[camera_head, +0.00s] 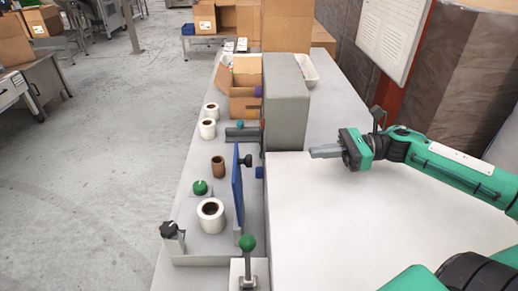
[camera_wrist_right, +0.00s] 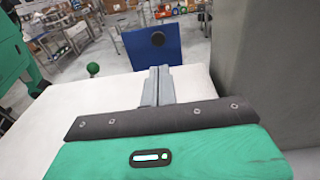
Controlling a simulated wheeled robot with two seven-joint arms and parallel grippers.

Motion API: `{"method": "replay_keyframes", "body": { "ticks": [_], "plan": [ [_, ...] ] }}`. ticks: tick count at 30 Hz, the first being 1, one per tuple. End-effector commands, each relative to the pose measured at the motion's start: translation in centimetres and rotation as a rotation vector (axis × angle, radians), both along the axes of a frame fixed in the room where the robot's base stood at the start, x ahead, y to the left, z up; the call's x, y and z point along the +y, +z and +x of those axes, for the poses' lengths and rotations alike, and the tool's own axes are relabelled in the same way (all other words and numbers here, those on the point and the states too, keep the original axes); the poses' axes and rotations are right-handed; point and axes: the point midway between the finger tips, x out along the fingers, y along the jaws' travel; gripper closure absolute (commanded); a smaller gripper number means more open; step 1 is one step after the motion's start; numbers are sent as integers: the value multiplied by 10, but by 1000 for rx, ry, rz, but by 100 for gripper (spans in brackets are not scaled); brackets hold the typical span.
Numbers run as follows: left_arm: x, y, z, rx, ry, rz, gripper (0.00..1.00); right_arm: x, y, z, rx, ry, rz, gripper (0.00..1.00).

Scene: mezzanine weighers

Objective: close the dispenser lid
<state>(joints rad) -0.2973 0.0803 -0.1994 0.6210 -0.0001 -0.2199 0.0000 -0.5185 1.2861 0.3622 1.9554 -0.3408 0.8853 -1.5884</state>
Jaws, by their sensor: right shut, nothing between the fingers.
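The dispenser lid appears to be the blue panel (camera_head: 238,188), which stands upright, nearly edge-on, over the grey dispenser base (camera_head: 205,258). My left gripper is out of view.
A tall grey box (camera_head: 286,105) stands just behind and left of the right gripper. White rolls (camera_head: 210,213), a green knob (camera_head: 200,187) and a green-balled lever (camera_head: 247,243) are left and front. Cardboard boxes (camera_head: 245,102) stand farther back. The white surface (camera_head: 350,225) is clear.

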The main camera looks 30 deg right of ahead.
Motion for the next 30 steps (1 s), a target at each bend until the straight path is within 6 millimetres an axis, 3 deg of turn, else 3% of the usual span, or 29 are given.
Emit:
{"method": "replay_keyframes", "body": {
  "ticks": [6, 18, 30],
  "plan": [
    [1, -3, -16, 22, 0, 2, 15, 19, -1, 8, 0, 2, -2, 100],
    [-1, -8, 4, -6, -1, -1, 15, 42, -3, 18, -1, -1, -2, 100],
    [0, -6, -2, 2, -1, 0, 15, 59, -4, 26, -2, -2, 0, 100]
  ]
}}
